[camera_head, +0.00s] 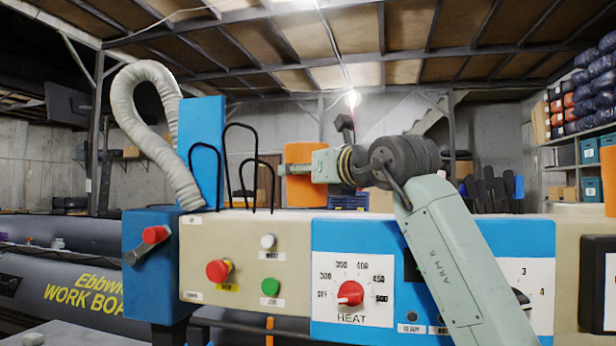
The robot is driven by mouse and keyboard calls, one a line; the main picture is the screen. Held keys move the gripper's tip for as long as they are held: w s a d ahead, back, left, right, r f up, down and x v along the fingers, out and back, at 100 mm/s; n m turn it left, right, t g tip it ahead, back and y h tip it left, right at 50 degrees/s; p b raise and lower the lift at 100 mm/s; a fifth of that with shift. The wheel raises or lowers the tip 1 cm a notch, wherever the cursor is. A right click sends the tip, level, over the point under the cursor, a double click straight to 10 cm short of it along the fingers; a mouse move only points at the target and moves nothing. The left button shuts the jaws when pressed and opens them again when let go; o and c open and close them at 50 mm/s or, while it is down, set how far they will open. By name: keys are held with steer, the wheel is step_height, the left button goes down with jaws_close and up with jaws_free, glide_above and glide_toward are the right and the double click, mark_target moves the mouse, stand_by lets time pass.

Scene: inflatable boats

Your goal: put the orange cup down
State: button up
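The orange cup (305,193) is a plain orange block-like shape, upright, left of my arm's wrist and just above the top edge of the machine. My gripper (296,169) comes in from the right, and its near finger lies across the front of the cup. The far finger is hidden behind the cup. My gripper looks shut on the cup.
A control machine (240,300) with a heat dial (350,293) and buttons spans the front. Black wire loops (240,140) and a grey hose (125,95) rise at left. A grey inflatable boat (60,290) lies behind. Another orange object (608,180) is cut off at right.

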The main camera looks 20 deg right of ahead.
steer(key=shift+f, duration=1)
steer(key=shift+f, duration=0.1)
steer(key=o, duration=1.1)
